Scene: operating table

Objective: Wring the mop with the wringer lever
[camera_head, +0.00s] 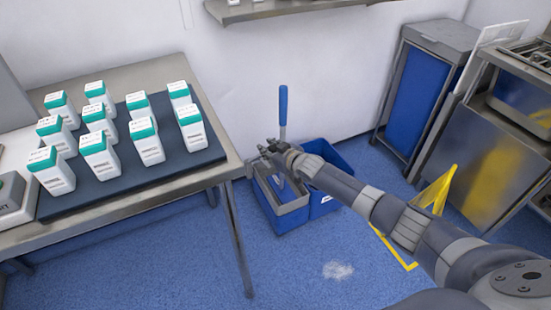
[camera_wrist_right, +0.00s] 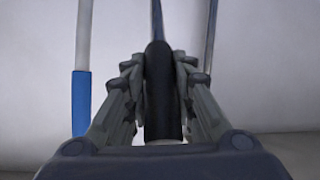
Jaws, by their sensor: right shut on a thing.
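The mop bucket (camera_head: 283,222) is blue and stands on the floor right of the table, with a grey wringer (camera_head: 291,207) on top. An upright pole with a blue grip (camera_head: 283,104), which looks like the mop handle, rises behind my right gripper (camera_head: 268,152). In the right wrist view my right gripper (camera_wrist_right: 159,100) is shut around the dark grip of the wringer lever (camera_wrist_right: 159,85). A pole with a blue sleeve (camera_wrist_right: 81,100) stands left of the fingers there, apart from them. The mop head is hidden. My left gripper is not in view.
A steel table (camera_head: 150,75) with several white, green-capped bottles (camera_head: 99,157) is at left. A blue cabinet (camera_head: 413,95) and a steel cart (camera_head: 495,165) stand at right. A yellow sign frame (camera_head: 437,190) and a whitish floor patch (camera_head: 338,270) lie near my right arm.

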